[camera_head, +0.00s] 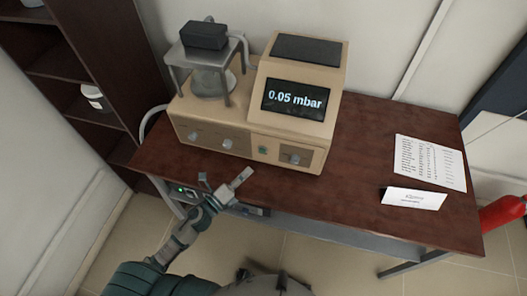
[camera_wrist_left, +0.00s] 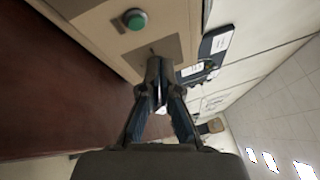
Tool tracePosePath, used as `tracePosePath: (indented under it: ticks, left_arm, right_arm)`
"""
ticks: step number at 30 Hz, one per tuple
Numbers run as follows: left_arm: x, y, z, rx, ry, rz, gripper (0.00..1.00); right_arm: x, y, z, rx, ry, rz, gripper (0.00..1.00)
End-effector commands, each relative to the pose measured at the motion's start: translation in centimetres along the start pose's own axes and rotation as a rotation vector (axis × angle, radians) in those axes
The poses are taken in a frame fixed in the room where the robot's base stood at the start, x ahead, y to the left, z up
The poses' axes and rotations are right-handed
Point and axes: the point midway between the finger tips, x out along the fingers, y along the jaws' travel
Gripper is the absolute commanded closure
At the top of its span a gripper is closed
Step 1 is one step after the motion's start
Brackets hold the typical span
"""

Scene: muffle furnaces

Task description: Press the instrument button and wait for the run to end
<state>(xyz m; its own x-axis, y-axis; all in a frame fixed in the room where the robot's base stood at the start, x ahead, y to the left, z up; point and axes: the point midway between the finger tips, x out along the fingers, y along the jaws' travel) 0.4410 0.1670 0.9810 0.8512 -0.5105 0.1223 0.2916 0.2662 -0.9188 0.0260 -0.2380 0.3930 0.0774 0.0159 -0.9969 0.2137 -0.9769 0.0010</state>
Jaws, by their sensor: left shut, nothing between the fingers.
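The instrument is a beige benchtop unit (camera_head: 305,60) on the desk, its screen (camera_head: 295,98) reading "0.05 mbar". In the left wrist view the green button (camera_wrist_left: 136,20) is round and raised, on the beige front above the fingertips. My left gripper (camera_head: 245,174) is shut and empty, over the desk's front edge, below and left of the button. In the left wrist view the closed fingertips (camera_wrist_left: 158,78) point at the front and appear apart from the button. My right gripper is out of view.
A grey stand (camera_head: 180,57) with a black block (camera_head: 204,35) is on the instrument's left part. A red extinguisher (camera_head: 502,212) stands beyond the desk's right end.

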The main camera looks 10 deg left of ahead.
Motion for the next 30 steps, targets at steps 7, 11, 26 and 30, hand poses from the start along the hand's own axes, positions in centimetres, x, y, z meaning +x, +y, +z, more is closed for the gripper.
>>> tracePosePath:
  ticks: [7, 11, 26, 30]
  left_arm:
    - [-0.6, 0.2, -2.7, 0.272, 0.247, -0.095, 1.00]
    - [-0.7, 0.2, -3.2, 0.304, 0.278, -0.107, 1.00]
    - [0.8, 0.4, -3.0, 0.305, 0.278, -0.105, 1.00]
    - [2.4, 1.0, -2.0, 0.302, 0.276, -0.107, 1.00]
  right_arm:
    - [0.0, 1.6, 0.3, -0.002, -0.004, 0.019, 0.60]
    - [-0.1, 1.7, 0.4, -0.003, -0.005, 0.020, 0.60]
    - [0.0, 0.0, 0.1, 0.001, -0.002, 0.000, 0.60]
    - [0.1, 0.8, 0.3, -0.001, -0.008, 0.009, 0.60]
